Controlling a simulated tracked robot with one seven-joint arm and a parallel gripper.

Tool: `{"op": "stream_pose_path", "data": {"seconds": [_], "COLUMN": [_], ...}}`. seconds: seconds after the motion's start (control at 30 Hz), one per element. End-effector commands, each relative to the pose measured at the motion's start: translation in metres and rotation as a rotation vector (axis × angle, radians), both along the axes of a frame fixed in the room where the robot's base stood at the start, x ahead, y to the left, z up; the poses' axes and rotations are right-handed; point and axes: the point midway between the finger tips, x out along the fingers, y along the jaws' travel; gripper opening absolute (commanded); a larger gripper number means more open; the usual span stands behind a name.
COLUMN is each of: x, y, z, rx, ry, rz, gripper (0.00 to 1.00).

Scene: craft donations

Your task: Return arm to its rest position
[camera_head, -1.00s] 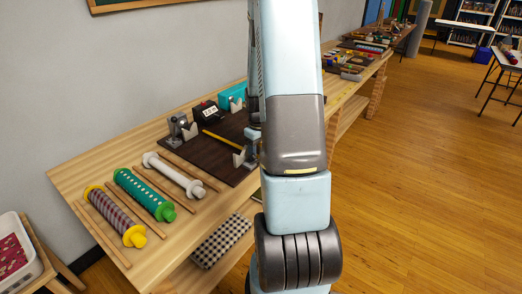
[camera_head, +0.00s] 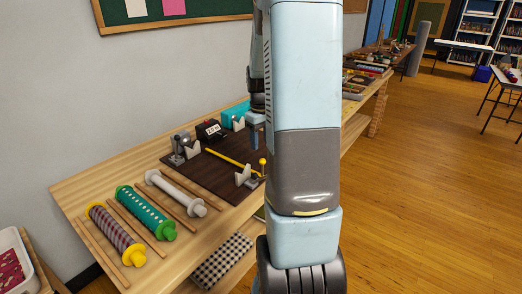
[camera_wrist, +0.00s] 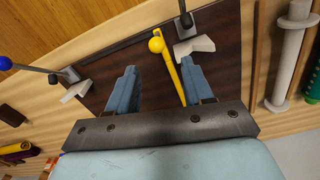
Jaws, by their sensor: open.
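My gripper (camera_wrist: 162,92) is open in the wrist view, its two blue fingers apart and pointing at a dark brown board (camera_wrist: 218,50). A yellow rod with a ball end (camera_wrist: 171,67) shows beside the right finger, which partly covers it; I see nothing held between the fingers. In the head view my arm stands tall across the middle. A blue fingertip shows just left of it, above the dark board (camera_head: 195,172) on the wooden table. The yellow rod (camera_head: 228,160) lies across that board between pale notched supports (camera_head: 242,176).
Left of the board lie a white roller (camera_head: 175,193), a teal roller (camera_head: 146,212) and a maroon roller with yellow ends (camera_head: 115,233), between wooden strips. A black timer (camera_head: 211,131) stands behind. A white bin (camera_head: 12,262) is at the lower left. Open floor (camera_head: 430,200) lies to the right.

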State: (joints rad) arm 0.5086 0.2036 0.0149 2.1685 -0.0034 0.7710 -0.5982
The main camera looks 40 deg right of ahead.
Motion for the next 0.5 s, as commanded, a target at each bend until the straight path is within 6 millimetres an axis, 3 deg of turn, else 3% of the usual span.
{"op": "stream_pose_path", "data": {"seconds": [0.5], "x": [0.0002], "y": [0.0004], "z": [0.0074], "rx": [0.001], "ry": [0.000], "rz": [0.000], "gripper": [0.51]}}
